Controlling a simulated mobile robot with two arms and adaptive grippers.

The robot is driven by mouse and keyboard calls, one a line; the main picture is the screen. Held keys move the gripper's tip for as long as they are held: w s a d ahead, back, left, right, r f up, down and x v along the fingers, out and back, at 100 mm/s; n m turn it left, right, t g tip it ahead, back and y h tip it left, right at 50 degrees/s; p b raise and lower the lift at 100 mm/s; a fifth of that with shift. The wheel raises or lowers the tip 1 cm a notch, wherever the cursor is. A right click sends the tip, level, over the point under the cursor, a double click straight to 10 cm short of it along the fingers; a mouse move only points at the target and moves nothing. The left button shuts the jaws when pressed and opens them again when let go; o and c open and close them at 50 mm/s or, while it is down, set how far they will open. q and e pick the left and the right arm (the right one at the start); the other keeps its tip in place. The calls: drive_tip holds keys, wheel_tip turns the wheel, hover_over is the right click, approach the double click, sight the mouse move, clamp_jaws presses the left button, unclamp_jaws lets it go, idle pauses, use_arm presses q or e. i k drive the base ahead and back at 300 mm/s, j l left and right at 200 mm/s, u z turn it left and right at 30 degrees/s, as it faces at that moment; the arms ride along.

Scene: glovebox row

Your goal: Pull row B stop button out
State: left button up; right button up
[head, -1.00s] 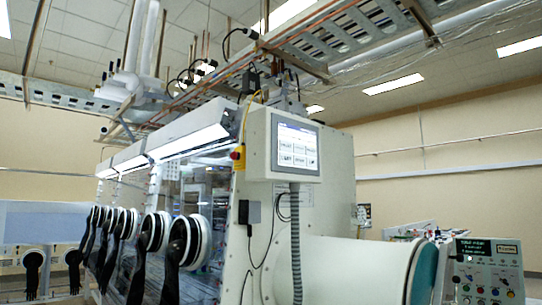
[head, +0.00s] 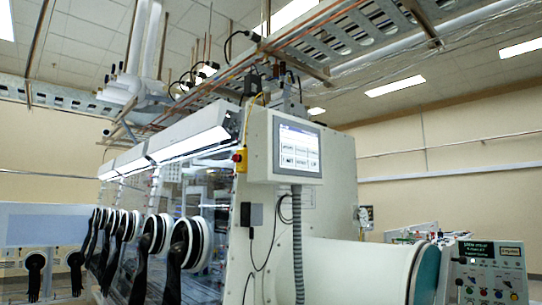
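A small yellow box with a red button (head: 239,156) is mounted on the near end of the glovebox row (head: 185,150), left of the touchscreen panel (head: 298,147). The button is small here, and I cannot tell whether it is pushed in or out. I see no readable row letter beside it. A green-faced control panel (head: 487,270) with several coloured knobs or buttons stands at the lower right; its lettering is too blurred to read. Neither of my grippers is in view.
A large white cylinder (head: 350,268) with a teal end juts out at the lower middle. A grey ribbed hose (head: 297,240) hangs below the screen. Black gloves hang from round ports (head: 190,243) along the left side. Cable trays and pipes run overhead.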

sight(235, 158)
drive_tip(key=i+j, duration=0.25)
drive_tip(key=i, duration=0.2)
drive_tip(key=i+j, duration=0.2)
drive_tip(key=i, duration=0.2)
drive_tip(key=i+j, duration=0.25)
drive_tip(key=i, duration=0.2)
